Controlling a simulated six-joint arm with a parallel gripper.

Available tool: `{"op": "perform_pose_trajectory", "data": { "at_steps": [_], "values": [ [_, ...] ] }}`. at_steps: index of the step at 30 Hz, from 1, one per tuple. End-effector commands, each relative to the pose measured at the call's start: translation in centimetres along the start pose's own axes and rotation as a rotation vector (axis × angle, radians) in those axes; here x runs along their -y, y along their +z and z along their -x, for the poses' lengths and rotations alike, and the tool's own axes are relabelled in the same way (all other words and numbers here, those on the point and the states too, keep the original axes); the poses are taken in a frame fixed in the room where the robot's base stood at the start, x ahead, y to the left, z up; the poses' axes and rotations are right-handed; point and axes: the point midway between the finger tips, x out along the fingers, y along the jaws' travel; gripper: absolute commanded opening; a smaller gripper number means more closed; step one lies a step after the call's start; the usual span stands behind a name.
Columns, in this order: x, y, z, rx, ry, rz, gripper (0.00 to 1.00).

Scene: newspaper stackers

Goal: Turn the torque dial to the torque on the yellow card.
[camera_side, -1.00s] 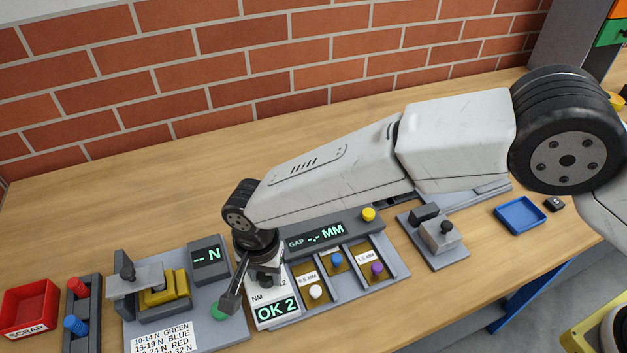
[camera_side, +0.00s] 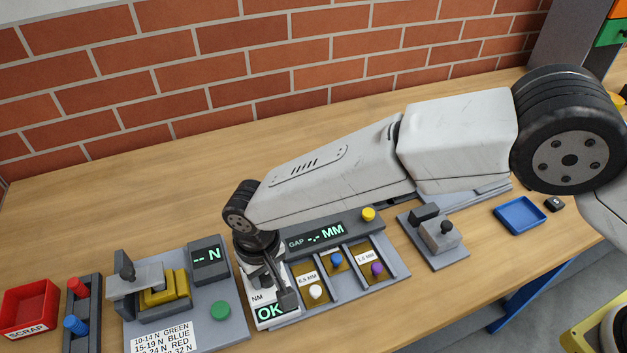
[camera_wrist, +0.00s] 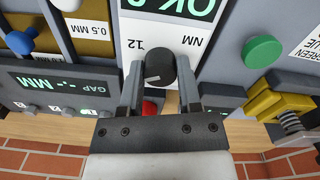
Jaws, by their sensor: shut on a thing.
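The torque dial (camera_wrist: 160,68) is a dark round knob on a white panel (camera_wrist: 120,45) marked NM, with a 12 printed beside it. My gripper (camera_wrist: 160,85) is shut around the dial in the wrist view, one finger on each side. A green-lit display (camera_wrist: 170,8) above the dial is cut off by the picture's edge. In the side view my gripper (camera_side: 277,281) hides the dial and part of the display (camera_side: 268,312), which reads OK as far as it shows. I cannot make out the dial's setting. I see no yellow card.
A green button (camera_side: 221,310) and a fixture with yellow blocks (camera_side: 163,290) stand left of the panel. The gap unit (camera_side: 320,238) with knobbed bins is to the right. A red button (camera_wrist: 149,107) sits just behind the dial. A blue tray (camera_side: 520,215) lies farther right.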

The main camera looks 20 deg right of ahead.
Motion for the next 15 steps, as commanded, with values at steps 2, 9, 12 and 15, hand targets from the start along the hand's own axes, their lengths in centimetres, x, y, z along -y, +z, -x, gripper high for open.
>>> {"op": "perform_pose_trajectory", "data": {
  "at_steps": [2, 9, 12, 15],
  "values": [
    [-0.02, -0.05, -0.01, -0.003, 0.000, 0.035, 0.00],
    [-0.02, -0.06, -0.02, -0.004, -0.001, 0.091, 0.00],
    [-0.02, -0.07, -0.02, -0.004, -0.001, 0.097, 0.00],
    [-0.02, -0.07, -0.02, -0.004, -0.001, 0.098, 0.00]
  ]
}}
